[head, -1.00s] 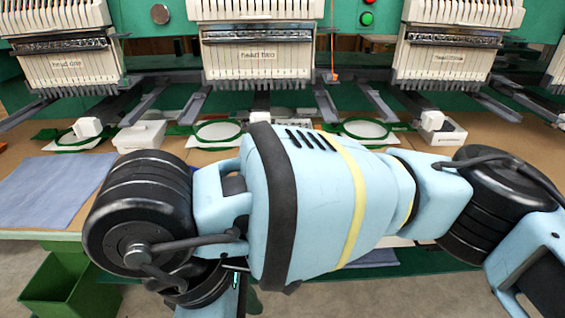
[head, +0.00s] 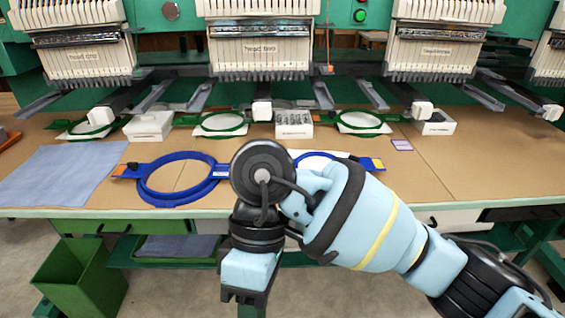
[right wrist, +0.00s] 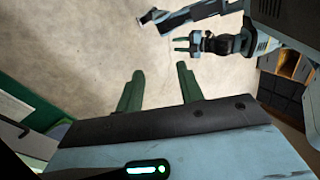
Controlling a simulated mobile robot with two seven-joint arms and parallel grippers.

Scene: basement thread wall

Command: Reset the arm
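My right arm (head: 365,215) comes in from the right in the head view. Its elbow is bent in front of the table and its forearm points down. In the right wrist view my right gripper (right wrist: 159,70) has its two green fingers apart, with only bare floor between them. It holds nothing. My left gripper (right wrist: 183,43) shows small near the top of the right wrist view, with its two prongs apart and nothing between them. It is out of the head view.
The table (head: 440,178) carries a large blue hoop (head: 180,180), a second blue hoop partly behind my arm, a blue-grey cloth (head: 62,175), and white boxes (head: 293,124). Embroidery heads (head: 258,50) stand behind, with green hoops (head: 220,122) below them. A green bin (head: 80,280) stands at lower left.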

